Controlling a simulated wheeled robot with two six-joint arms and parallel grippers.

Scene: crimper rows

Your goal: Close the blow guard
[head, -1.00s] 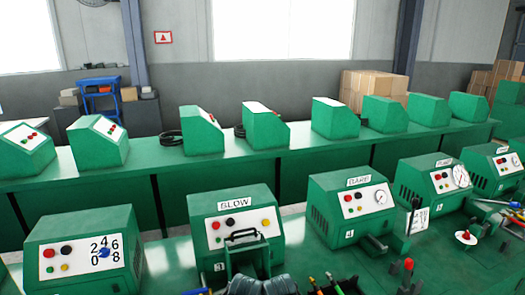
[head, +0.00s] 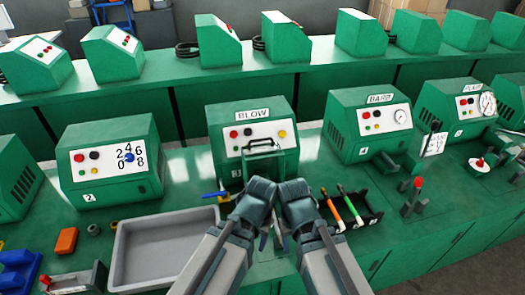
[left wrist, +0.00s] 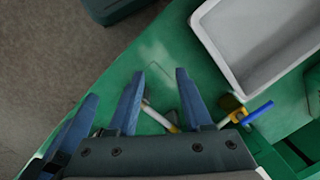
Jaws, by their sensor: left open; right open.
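The blow machine (head: 226,115), a green box labelled BLOW, stands in the middle of the front bench in the head view. Its guard (head: 263,165), a green panel with a black handle along its top, stands at the machine's front. Its lower part is hidden behind my grippers. My left gripper (head: 258,205) and right gripper (head: 297,207) are close together in front of the guard, apart from its handle. In the left wrist view my left gripper (left wrist: 156,85) is open with nothing between its fingertips. The right gripper is open; its fingertips are mostly hidden in the head view.
A grey tray (head: 165,250) lies left of my arms. A blue-handled brass valve (head: 222,195) lies between it and my grippers. A black rack with coloured tools (head: 350,212) is on the right. Other machines stand at both sides.

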